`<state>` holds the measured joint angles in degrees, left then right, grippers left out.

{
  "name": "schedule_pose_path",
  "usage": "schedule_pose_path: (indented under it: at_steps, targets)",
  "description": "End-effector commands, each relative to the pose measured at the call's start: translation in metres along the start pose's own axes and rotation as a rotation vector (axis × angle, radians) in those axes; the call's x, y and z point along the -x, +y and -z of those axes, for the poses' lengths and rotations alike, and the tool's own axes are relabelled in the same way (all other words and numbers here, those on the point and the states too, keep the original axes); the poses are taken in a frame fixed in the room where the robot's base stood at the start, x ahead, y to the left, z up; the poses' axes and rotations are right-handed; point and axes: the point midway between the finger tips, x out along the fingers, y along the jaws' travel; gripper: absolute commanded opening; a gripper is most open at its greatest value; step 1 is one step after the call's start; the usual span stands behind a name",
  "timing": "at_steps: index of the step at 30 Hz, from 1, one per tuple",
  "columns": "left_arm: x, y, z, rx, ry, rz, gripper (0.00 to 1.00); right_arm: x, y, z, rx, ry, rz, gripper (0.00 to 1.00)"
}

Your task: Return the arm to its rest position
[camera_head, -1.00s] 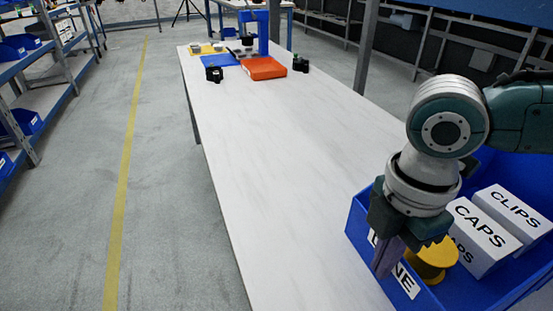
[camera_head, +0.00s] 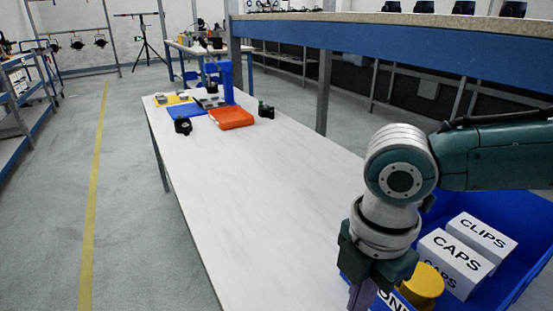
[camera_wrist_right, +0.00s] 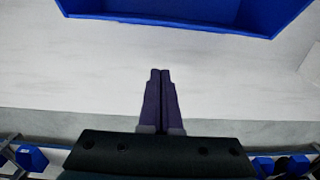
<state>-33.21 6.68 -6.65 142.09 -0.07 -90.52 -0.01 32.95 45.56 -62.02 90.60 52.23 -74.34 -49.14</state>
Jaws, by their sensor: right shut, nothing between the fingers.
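My right arm comes in from the right in the head view. Its gripper (camera_head: 362,294) points down at the near left side of the blue bin (camera_head: 532,254), with the fingertips at the bottom edge of the picture. In the right wrist view the gripper (camera_wrist_right: 160,72) shows two purple fingers pressed together with nothing between them. The blue bin (camera_wrist_right: 170,12) lies beyond the fingertips there, apart from them in the picture. My left gripper is not in view.
The bin holds white boxes marked CAPS (camera_head: 455,262) and CLIPS (camera_head: 481,238) and a yellow round thing (camera_head: 424,285). The long white table (camera_head: 240,190) is clear in the middle. An orange tray (camera_head: 231,117), a blue mat (camera_head: 187,109) and black devices stand at its far end.

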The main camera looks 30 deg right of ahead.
Motion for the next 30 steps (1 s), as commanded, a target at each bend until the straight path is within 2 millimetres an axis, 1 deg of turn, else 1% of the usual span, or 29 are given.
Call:
schedule_pose_path:
  at_steps: [1, 6, 10, 15, 17, 20, 23, 24, 26, 27, 28, 30]
  targets:
    - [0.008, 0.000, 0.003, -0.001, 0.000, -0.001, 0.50, 0.017, 0.001, -0.001, -0.001, -0.001, -0.002, 0.00]
    - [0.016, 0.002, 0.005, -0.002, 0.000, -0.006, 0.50, 0.049, 0.000, -0.001, -0.001, -0.002, -0.001, 0.00]
    - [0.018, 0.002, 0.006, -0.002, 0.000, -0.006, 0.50, 0.062, 0.000, -0.001, -0.002, -0.001, 0.001, 0.00]
    - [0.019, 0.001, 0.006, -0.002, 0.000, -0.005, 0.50, 0.067, 0.000, -0.001, -0.002, -0.001, 0.001, 0.00]
    - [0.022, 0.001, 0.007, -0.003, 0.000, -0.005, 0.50, 0.069, -0.002, 0.004, -0.002, 0.005, 0.000, 0.00]
    - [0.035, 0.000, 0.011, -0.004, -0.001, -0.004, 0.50, 0.078, -0.010, 0.027, -0.011, 0.041, -0.012, 0.00]
    - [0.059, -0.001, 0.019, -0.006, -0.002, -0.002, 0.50, 0.099, -0.024, 0.069, -0.066, 0.119, -0.046, 0.00]
    - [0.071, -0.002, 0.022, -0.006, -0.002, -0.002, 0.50, 0.111, -0.031, 0.088, -0.113, 0.161, -0.064, 0.00]
    - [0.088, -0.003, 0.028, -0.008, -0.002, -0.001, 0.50, 0.133, -0.041, 0.111, -0.214, 0.224, -0.092, 0.00]
    - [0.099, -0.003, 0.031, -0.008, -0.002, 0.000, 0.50, 0.148, -0.046, 0.122, -0.298, 0.263, -0.110, 0.00]
    - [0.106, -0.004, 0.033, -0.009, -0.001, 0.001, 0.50, 0.158, -0.050, 0.128, -0.365, 0.287, -0.122, 0.00]
    - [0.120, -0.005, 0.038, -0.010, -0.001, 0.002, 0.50, 0.179, -0.056, 0.132, -0.530, 0.326, -0.145, 0.00]
